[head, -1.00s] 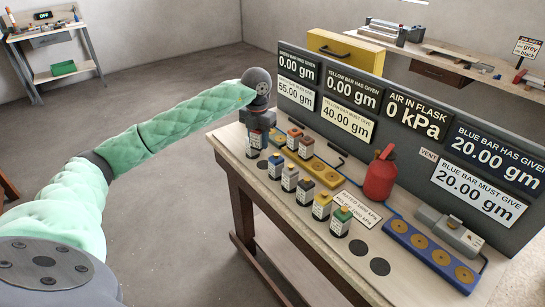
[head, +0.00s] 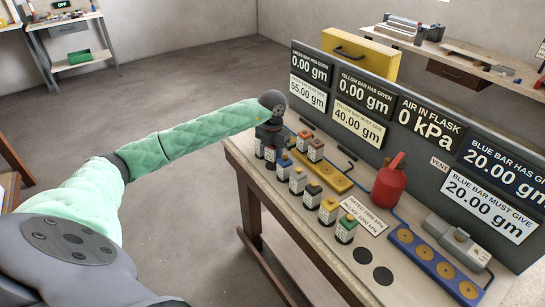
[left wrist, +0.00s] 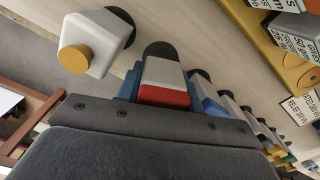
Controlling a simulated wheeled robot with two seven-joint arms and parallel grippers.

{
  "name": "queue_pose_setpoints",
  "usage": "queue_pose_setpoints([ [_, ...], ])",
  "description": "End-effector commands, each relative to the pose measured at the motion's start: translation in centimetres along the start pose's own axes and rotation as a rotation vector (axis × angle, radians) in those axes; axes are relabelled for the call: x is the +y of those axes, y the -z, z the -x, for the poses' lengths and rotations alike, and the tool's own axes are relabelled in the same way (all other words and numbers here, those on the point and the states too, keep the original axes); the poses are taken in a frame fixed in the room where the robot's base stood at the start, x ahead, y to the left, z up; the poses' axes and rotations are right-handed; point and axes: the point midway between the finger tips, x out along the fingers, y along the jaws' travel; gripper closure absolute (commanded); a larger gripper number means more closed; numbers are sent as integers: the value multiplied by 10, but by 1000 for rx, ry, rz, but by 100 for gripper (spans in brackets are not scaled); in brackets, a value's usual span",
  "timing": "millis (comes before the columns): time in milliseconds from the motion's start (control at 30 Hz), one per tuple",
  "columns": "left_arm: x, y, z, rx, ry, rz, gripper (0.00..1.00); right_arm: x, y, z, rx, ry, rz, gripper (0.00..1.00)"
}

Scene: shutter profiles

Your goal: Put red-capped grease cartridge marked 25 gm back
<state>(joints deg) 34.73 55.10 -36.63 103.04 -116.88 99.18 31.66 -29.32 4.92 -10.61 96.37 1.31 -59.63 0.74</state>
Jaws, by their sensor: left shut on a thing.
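My left gripper (head: 268,138) is at the far left end of the cartridge row on the bench, pointing down. In the left wrist view it is shut on a pale cartridge with a red cap (left wrist: 164,97). The cartridge's base is at a black disc on the bench; I cannot tell whether it touches. In the head view the held cartridge (head: 270,157) shows below the fingers, its cap hidden and its marking unreadable. A cartridge with a yellow-orange cap (left wrist: 76,58) stands close beside it. My right gripper is not in view.
Several capped cartridges (head: 298,182) run along the bench front. The yellow bar (head: 335,178) behind them carries two cartridges. A red flask (head: 388,182) and a blue bar (head: 435,262) are to the right. Two black discs (head: 362,256) are bare. The display panel (head: 400,130) rises behind.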

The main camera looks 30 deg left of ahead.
Motion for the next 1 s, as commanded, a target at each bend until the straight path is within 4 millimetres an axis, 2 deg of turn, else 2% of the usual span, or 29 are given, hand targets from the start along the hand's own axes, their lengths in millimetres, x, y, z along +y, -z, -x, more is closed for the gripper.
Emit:
queue_pose_setpoints([
  [100,-1,1,-13,4,1,0,97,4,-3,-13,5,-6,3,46],
  [267,0,0,-24,0,0,0,97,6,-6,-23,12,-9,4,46],
  [700,0,0,-27,0,0,0,97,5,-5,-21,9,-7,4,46],
  [733,0,0,-27,0,0,0,60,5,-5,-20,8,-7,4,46],
  [800,0,0,-27,0,0,0,46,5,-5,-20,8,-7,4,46],
  [833,0,0,-27,0,0,0,42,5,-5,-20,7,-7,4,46],
  [1000,0,0,-27,1,0,0,42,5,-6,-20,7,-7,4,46],
])
